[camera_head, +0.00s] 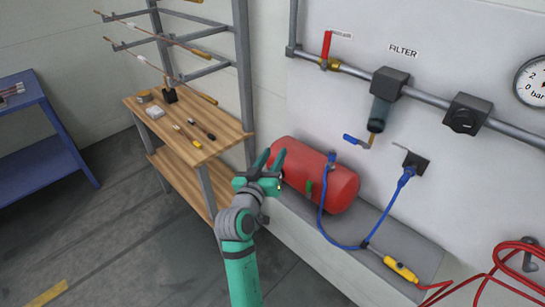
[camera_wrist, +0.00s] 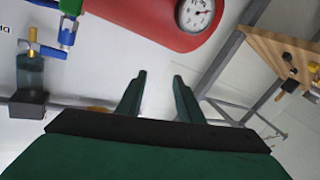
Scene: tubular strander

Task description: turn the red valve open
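The red valve (camera_head: 326,46) is at the top of the head view, on the wall pipe left of the filter. Its red lever stands upright above a brass body (camera_head: 330,64), across the run of the pipe. My gripper (camera_head: 271,157) is well below it and to the left, in front of the left end of the red tank, touching nothing I can make out. The two fingers are apart and empty, also in the wrist view (camera_wrist: 159,76). The red lever cannot be made out in the wrist view; my gripper body hides part of the pipe there.
The red tank (camera_head: 318,175) lies on a grey ledge, with blue hose fittings beside it. The filter (camera_head: 389,84) and a blue-handled valve (camera_head: 356,141) are right of the red valve. A wooden bench with rack posts (camera_head: 243,60) stands at left.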

